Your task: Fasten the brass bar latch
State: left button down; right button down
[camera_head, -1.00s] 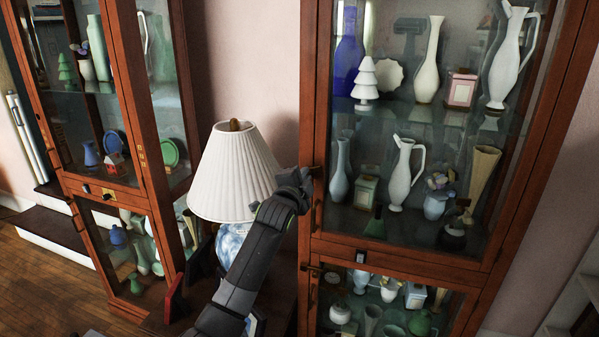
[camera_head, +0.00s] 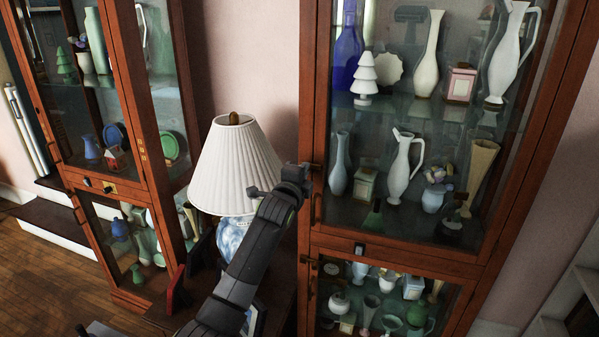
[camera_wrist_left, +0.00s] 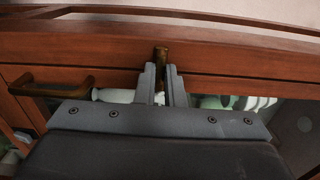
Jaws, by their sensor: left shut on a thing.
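The brass bar latch (camera_wrist_left: 161,54) shows in the left wrist view as a short, dark brass bar across the gap between two wooden rails. My left gripper (camera_wrist_left: 163,82) is shut on it, with one finger on each side. In the head view my left gripper (camera_head: 306,172) is at the left edge of the right cabinet's (camera_head: 400,254) upper glass door, and its fingers mostly hide the latch. My right gripper is in neither view.
A brass pull handle (camera_wrist_left: 50,82) is beside the latch; in the head view a handle (camera_head: 317,210) sits just below my gripper. A pleated lamp (camera_head: 235,165) stands close behind my left arm. Fragile vases (camera_head: 403,165) fill the shelves. A second cabinet (camera_head: 128,100) stands left.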

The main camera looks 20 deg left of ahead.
pick_arm(q)
jog(key=shift+r, duration=0.3)
jog(key=c, duration=1.6)
grip_release()
jog(key=shift+a, duration=0.15)
jog(key=shift+o, duration=0.4)
jog(key=shift+a+f, duration=0.15)
jog(key=shift+f, duration=0.05)
jog(key=shift+s+d, duration=0.1)
jog(key=shift+d, duration=0.1)
jog(key=s+a+b, duration=0.1)
jog(key=s+b, duration=0.2)
jog(key=s, duration=1.4)
jog(key=shift+b, duration=0.35)
